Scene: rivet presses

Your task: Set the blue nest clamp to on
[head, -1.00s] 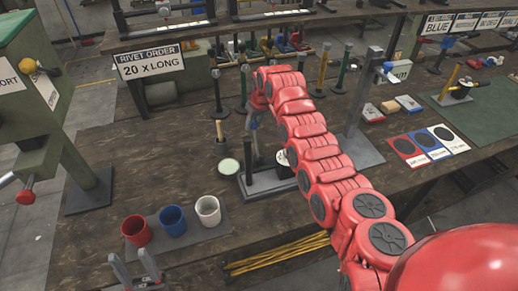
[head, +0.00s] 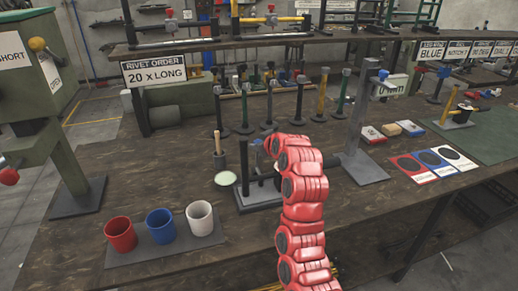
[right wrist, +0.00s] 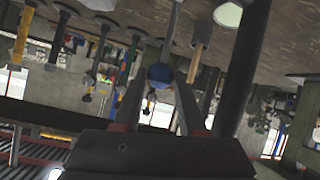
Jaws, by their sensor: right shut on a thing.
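The blue round knob (right wrist: 160,74) of the nest clamp sits between the two fingers of my right gripper (right wrist: 160,95) in the right wrist view, on the end of a thin grey lever. In the head view my right gripper (head: 266,147) is at the upper part of the small black press stand (head: 260,196), and my red arm and hand hide the knob and part of the stand. The right gripper is shut on the knob. The clamp's on or off marking is not readable. My left gripper is not in view.
Red (head: 121,235), blue (head: 161,227) and white (head: 199,218) cups stand on a grey mat left of the stand. A pale round dish (head: 225,179) and a tall grey post (head: 358,130) flank it. Several hammers stand behind.

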